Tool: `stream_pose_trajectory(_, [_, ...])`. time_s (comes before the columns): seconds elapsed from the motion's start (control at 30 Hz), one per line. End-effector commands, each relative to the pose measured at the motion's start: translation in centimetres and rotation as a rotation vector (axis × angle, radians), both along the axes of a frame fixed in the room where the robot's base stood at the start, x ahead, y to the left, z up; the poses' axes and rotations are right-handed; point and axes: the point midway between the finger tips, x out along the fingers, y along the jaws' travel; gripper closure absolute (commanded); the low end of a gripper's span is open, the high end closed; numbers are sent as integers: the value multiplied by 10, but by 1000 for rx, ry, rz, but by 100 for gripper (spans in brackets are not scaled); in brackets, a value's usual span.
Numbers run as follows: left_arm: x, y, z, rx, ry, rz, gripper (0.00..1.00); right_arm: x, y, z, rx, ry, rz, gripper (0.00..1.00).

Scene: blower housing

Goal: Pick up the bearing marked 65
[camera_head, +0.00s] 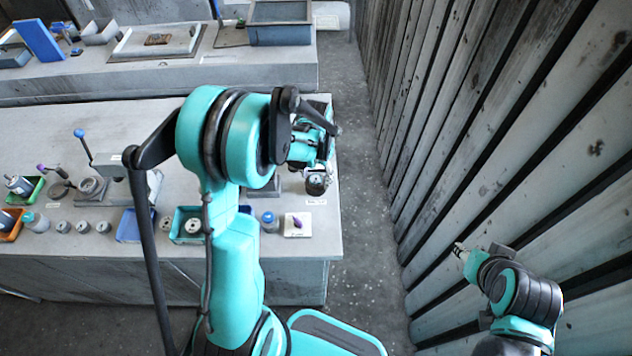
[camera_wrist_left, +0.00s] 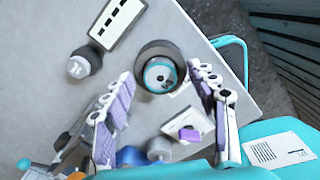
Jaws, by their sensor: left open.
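No marking "65" is readable in either view, so I cannot tell which part bears it. In the left wrist view, a dark round part (camera_wrist_left: 160,70) with a pale and teal centre sits on the table between and beyond the fingertips. My left gripper (camera_wrist_left: 161,80) is open around that line of sight, and no held part shows. In the head view it hangs over the table's right end, near a dark round part (camera_head: 318,181). Several small grey cylindrical parts, one here (camera_head: 83,227), stand along the front edge. My right gripper (camera_head: 461,249) is off the table at right, its fingers unclear.
A white card with a purple piece (camera_head: 296,225) and a blue-capped bottle (camera_head: 270,221) stand near the front right corner. A teal tray (camera_head: 187,225) and blue tray (camera_head: 136,224) are left of them. A slatted wall (camera_head: 520,130) rises at right, beyond a bare floor strip.

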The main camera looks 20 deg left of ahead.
Motion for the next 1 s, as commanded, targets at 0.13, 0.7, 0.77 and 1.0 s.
stream_pose_trajectory(0.13, [0,0,-1,0,0,0,42,0,0,0,0,0,0,60])
stream_pose_trajectory(0.7, [0,0,0,0,0,0,100,0,0,0,0,0,0,60])
stream_pose_trajectory(0.77, [0,0,3,0,0,0,100,0,0,1,0,0,0,60])
stream_pose_trajectory(1.0, [0,0,45,0,0,-1,100,0,0,14,0,0,0,60])
